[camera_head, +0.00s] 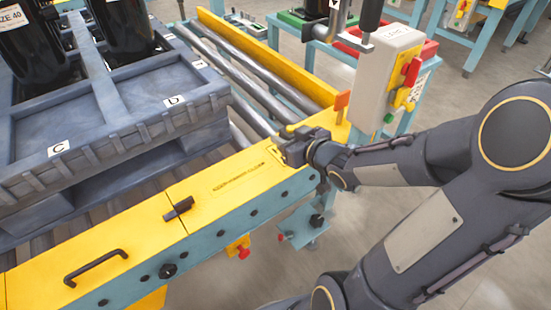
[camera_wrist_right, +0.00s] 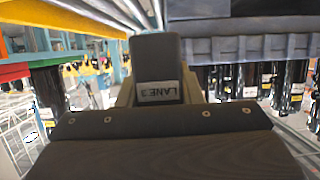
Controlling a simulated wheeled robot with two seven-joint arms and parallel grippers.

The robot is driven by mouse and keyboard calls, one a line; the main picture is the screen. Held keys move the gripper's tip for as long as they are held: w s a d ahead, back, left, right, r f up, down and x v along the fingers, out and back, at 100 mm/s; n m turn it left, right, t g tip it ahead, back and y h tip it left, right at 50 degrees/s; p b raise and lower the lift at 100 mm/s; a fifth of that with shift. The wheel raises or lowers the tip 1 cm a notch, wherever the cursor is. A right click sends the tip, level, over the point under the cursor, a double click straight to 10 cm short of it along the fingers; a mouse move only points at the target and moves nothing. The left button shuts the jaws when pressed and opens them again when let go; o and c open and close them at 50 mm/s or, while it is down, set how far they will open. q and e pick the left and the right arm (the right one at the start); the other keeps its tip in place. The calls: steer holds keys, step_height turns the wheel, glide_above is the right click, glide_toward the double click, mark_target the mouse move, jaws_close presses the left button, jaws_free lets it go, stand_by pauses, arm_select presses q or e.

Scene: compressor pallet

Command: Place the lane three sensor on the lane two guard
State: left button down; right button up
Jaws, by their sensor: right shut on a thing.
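My right gripper (camera_head: 284,148) is low over the right end of the front yellow guard (camera_head: 225,180), beside its dark printed mark. In the right wrist view its fingers (camera_wrist_right: 158,92) are shut on the lane three sensor (camera_wrist_right: 157,56), a dark block with a white label reading LANE 3. In the head view the sensor is mostly hidden by the gripper. I cannot tell whether it touches the guard. The guard's lane number is not readable. My left gripper is not in view.
A grey pallet (camera_head: 60,146) with dark cylinders stands on the rollers at left. A control box (camera_head: 385,70) with a red switch stands right of the gripper. The guard carries a small dark latch (camera_head: 178,208) and a black handle (camera_head: 95,266). A far yellow rail (camera_head: 265,60) runs behind.

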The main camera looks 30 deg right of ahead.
steer(key=w+d+f+b, duration=0.1)
steer(key=w+d+f, duration=0.1)
steer(key=w+f, duration=0.1)
steer(key=w+d+f+b, duration=0.2)
steer(key=w+f, duration=0.1)
steer(key=w, duration=0.1)
steer(key=w+d+f+b, duration=0.1)
steer(key=w+d+f, duration=0.1)
steer(key=w+f, duration=0.1)
steer(key=shift+w+d+b, duration=0.3)
steer(key=shift+w+d, duration=0.1)
steer(key=f, duration=0.1)
steer(key=f+b, duration=0.2)
steer(key=f, duration=0.1)
steer(key=shift+w+d, duration=0.2)
steer(key=shift+w, duration=0.15)
steer(key=shift+r, duration=0.1)
steer(key=shift+f, duration=0.25)
steer(key=o, duration=1)
steer(key=shift+r, duration=0.15)
